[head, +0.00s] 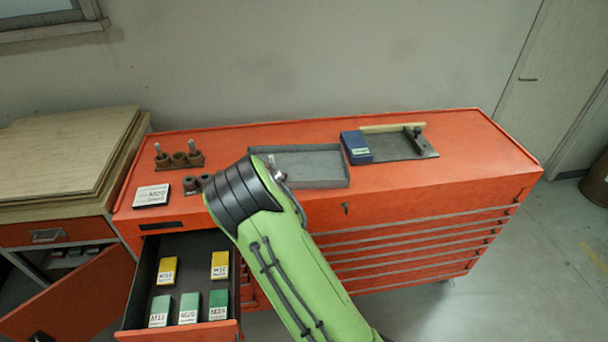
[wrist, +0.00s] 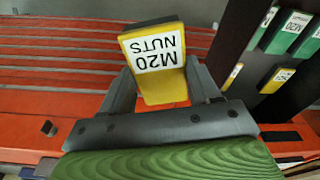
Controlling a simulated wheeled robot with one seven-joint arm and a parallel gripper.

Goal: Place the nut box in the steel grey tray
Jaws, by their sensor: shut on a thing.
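My gripper (wrist: 160,82) is shut on a yellow nut box (wrist: 158,50) with a white label reading "M20 NUTS", upside down in the wrist view. The box sits between the two fingers, with the open drawer to the right and the red drawer fronts to the left behind it. In the head view my arm hides both the gripper and the held box. The steel grey tray (head: 325,184) lies on the red cabinet top, just right of my wrist; its left end is partly covered by my arm, and what shows of its floor is bare.
An open drawer (head: 141,285) holds several yellow and green boxes. A blue box (head: 355,147) and a metal plate with a wooden strip (head: 390,128) stand right of the tray. Socket holders (head: 180,160) and a white-labelled box (head: 151,196) are left. The cabinet top's right end is clear.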

